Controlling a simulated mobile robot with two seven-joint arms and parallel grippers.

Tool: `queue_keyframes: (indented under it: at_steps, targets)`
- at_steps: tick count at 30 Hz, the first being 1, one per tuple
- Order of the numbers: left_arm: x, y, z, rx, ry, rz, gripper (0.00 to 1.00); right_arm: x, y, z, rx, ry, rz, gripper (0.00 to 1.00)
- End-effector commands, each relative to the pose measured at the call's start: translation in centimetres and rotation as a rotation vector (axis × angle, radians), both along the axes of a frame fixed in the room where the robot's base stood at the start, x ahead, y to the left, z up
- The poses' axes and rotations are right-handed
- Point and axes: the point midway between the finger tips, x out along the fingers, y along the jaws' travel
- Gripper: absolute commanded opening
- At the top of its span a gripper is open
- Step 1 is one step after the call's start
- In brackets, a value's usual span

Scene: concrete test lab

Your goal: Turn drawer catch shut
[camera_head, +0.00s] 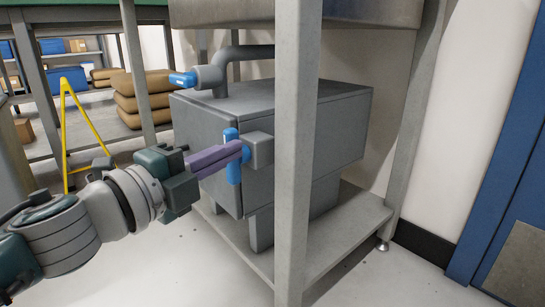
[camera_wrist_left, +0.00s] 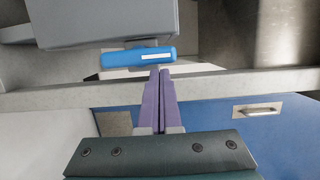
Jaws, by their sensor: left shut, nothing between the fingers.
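The drawer catch (camera_head: 232,170) is a blue upright bar on the grey cabinet (camera_head: 315,125), beside a small grey block. It also shows in the left wrist view as a blue bar with a white stripe (camera_wrist_left: 137,58), lying across the picture just beyond my fingertips. My left gripper (camera_head: 241,149) has purple fingers pressed together with nothing between them. It also shows in the wrist view (camera_wrist_left: 160,72). Its tips overlap the middle of the catch in the head view; I cannot tell whether they touch it. My right gripper is not in view.
A grey table leg (camera_head: 297,150) stands in front of the cabinet. A grey pipe with a blue-tipped end (camera_head: 183,79) is above the cabinet. Brown sacks (camera_head: 143,98) and a yellow A-shaped stand (camera_head: 65,125) are at left. The floor (camera_head: 180,270) is clear.

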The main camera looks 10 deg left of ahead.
Motion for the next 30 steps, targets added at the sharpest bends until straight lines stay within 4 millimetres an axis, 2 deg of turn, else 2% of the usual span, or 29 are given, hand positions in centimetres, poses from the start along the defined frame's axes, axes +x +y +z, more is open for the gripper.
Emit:
queue_keyframes:
  at_steps: [11, 30]
  targets:
    - [0.0, 0.0, 0.1, -0.003, 0.003, 0.0, 0.0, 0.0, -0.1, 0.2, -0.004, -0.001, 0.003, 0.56]
    - [0.2, 0.3, 0.6, -0.089, 0.069, 0.0, 0.0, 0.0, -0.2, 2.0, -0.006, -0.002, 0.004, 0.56]
